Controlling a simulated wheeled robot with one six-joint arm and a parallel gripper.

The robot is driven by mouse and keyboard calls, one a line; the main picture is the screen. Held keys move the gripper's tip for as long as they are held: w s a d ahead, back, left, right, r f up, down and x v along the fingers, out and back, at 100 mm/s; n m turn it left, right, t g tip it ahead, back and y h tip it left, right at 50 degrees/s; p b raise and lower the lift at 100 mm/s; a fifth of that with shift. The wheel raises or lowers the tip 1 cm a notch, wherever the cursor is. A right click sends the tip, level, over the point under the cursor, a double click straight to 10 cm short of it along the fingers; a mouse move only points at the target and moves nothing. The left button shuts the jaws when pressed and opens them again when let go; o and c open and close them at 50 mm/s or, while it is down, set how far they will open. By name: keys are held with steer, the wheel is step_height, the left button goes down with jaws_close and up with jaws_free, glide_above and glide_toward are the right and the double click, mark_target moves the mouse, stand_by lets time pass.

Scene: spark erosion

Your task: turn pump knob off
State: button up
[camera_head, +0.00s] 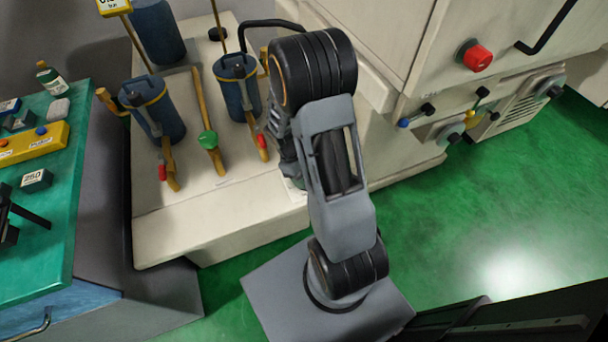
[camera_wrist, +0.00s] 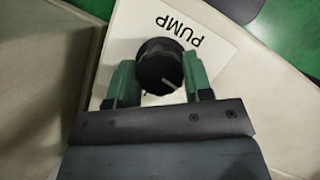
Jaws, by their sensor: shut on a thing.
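The pump knob (camera_wrist: 160,66) is a round black knob with a pale pointer line, in the wrist view. It sits beside a white label (camera_wrist: 182,28) reading PUMP, which appears upside down. The pointer line slants toward the lower right of the picture. My gripper (camera_wrist: 160,78) has its two green fingers on the left and right sides of the knob and is shut on it. In the head view my arm hides the knob and the gripper; a sliver of the white label (camera_head: 294,190) shows beside the arm.
A teal workbench (camera_head: 60,220) is at the left. A red button (camera_head: 475,56) is on the cabinet. Green floor (camera_head: 480,220) is clear at the right.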

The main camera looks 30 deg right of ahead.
steer(key=shift+n, duration=0.7)
steer(key=shift+h, duration=0.3)
steer(key=o, duration=0.9)
steer(key=p+v, duration=0.1)
steer(key=v, duration=1.3)
steer(key=shift+s+a+p, duration=0.1)
steer(key=shift+s+p, duration=0.1)
steer(key=shift+p, duration=0.15)
